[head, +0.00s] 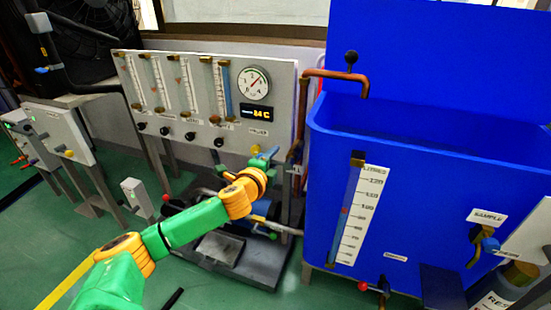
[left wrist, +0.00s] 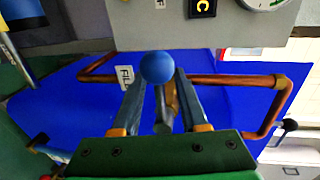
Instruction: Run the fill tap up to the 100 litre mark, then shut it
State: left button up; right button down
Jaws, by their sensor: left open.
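The fill tap's blue ball knob (left wrist: 157,67) shows in the left wrist view, beside a white label that reads "FIL" (left wrist: 124,77). My left gripper (head: 266,157) is open in front of the pipework left of the blue tank (head: 420,200). In the left wrist view its two fingers reach to either side of the knob; whether they touch it is unclear. In the head view the gripper largely hides the tap. The tank's litre scale (head: 363,215) has a sight tube (head: 344,213) with a small red mark; the water level is too small to read. My right gripper is not in view.
A copper pipe (head: 335,74) with a black knob (head: 351,57) bends over the tank's rim. A panel with flow tubes and a dial (head: 254,83) stands left of the tank. A sample tap (head: 489,247) and a red-knobbed drain valve (head: 364,286) sit low on the tank.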

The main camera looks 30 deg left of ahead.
pick_arm(q)
jog(key=shift+x, duration=0.8)
grip_shut()
dwell(0.9)
